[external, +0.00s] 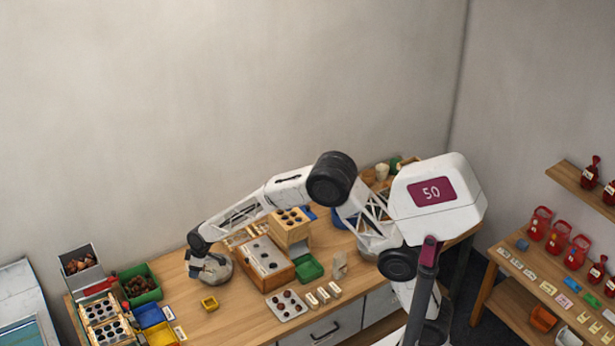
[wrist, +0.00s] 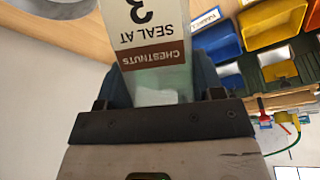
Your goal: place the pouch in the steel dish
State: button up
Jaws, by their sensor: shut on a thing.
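The pouch (wrist: 155,45) is a pale packet with a brown band reading CHESTNUTS and a large 3. My gripper (wrist: 158,92) is shut on its near end in the wrist view, and the pouch sticks out past the fingers. In the external view my gripper (external: 198,268) hangs low over the left part of the bench, and the pouch is too small there to make out. The round grey steel dish (external: 222,275) lies just right of and partly behind my gripper. A round grey rim, probably the dish (wrist: 62,8), shows at the top left of the wrist view.
Blue (external: 150,315) and yellow (external: 163,336) bins and a green chestnut crate (external: 153,295) stand left. A wooden-framed tray (external: 285,276) stands right. Bare bench lies in front of the dish.

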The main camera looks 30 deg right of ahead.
jog(key=shift+w+f+n+g+h, duration=0.5)
jog(key=shift+f+n+g+h, duration=0.1)
jog(key=w+d+f+n+h, duration=0.2)
jog(key=w+d+n+h, duration=0.2)
jog(key=w+d+h, duration=0.2)
jog(key=w+d, duration=0.2)
jog(key=shift+w+n+g+h, duration=0.3)
jog(key=shift+n+g, duration=0.1)
jog(key=shift+f, duration=0.25)
jog(key=shift+f, duration=5.25)
jog(key=o, duration=1.2)
